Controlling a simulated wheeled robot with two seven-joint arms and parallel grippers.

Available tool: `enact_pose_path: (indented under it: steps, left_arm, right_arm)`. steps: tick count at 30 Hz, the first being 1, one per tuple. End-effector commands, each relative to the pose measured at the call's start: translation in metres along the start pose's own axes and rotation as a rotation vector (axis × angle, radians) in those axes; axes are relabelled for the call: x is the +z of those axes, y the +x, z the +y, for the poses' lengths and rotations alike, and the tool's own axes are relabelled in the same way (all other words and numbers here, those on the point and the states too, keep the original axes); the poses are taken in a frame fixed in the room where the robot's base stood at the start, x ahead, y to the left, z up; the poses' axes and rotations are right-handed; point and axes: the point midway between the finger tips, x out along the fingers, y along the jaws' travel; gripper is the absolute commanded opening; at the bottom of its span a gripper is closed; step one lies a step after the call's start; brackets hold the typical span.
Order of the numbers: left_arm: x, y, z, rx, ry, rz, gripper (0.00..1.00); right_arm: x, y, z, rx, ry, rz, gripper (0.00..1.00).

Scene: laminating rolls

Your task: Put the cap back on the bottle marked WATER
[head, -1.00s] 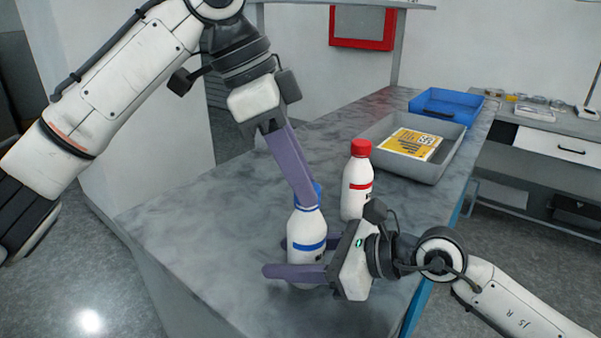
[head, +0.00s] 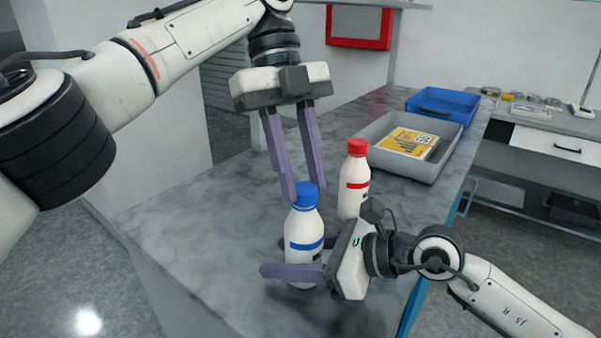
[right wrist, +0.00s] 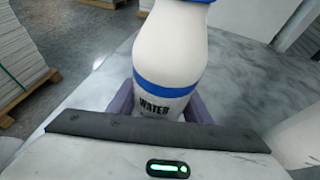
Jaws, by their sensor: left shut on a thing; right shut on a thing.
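The WATER bottle (head: 304,228) is white with a blue band and stands upright on the grey counter. Its label reads WATER in the right wrist view (right wrist: 165,75). The blue cap (head: 304,196) sits at the top of its neck; I cannot tell how tightly it is seated. My left gripper (head: 306,190) comes down from above and is shut on the cap, one finger on each side. My right gripper (head: 292,272) is shut on the lower part of the bottle from the right; its far finger is partly hidden behind the bottle.
A second white bottle (head: 353,190) with a red cap and red band stands close behind to the right. A grey tray (head: 395,170) holding a yellow booklet and a blue tray (head: 445,98) lie further back. The counter (head: 200,225) left of the bottle is clear.

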Motion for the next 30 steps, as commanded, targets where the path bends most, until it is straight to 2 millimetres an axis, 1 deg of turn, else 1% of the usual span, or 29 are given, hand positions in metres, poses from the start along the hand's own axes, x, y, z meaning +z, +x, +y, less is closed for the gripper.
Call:
enact_pose_path:
  steps: [4, 5, 7, 8, 14, 15, 16, 20, 23, 26, 30]
  left_arm:
    - [-0.001, -0.001, -0.001, -0.002, 0.003, 0.002, 0.08]
    - [-0.001, -0.001, -0.001, -0.002, 0.003, 0.002, 0.33]
    - [-0.001, -0.001, 0.000, -0.003, 0.002, 0.002, 0.45]
    - [-0.001, -0.001, 0.000, -0.003, 0.002, 0.001, 0.47]
    - [0.000, -0.001, 0.000, -0.004, -0.001, 0.000, 0.47]
    - [0.000, -0.001, 0.000, -0.004, -0.001, 0.000, 0.43]
    - [0.000, -0.002, 0.000, -0.004, -0.004, -0.001, 0.43]
    - [-0.001, -0.003, 0.000, -0.005, -0.070, -0.009, 0.43]
    - [-0.002, -0.007, 0.000, -0.008, -0.200, -0.024, 0.43]
    - [-0.004, -0.011, -0.001, -0.016, -0.394, -0.045, 0.43]
    - [-0.007, -0.018, -0.001, -0.037, -0.707, -0.075, 0.43]
  right_arm:
    - [0.000, 0.000, -0.001, -0.001, 0.004, -0.001, 0.00]
    - [0.000, 0.000, -0.001, -0.001, 0.003, -0.001, 0.00]
    - [0.000, 0.000, -0.001, -0.001, 0.003, -0.001, 0.00]
    - [0.000, 0.000, -0.001, -0.001, 0.003, -0.001, 0.00]
    - [0.000, 0.000, 0.000, -0.001, 0.001, -0.001, 0.00]
    - [0.000, 0.000, 0.000, -0.001, 0.001, -0.001, 0.00]
    - [0.000, 0.000, 0.000, -0.001, 0.001, -0.001, 0.00]
    - [0.000, 0.000, 0.000, -0.001, 0.001, -0.001, 0.00]
    - [0.000, 0.000, 0.000, -0.001, 0.001, -0.001, 0.00]
    - [0.000, 0.000, 0.000, -0.001, 0.000, -0.001, 0.00]
    - [0.000, 0.000, 0.000, 0.000, 0.000, 0.000, 0.00]
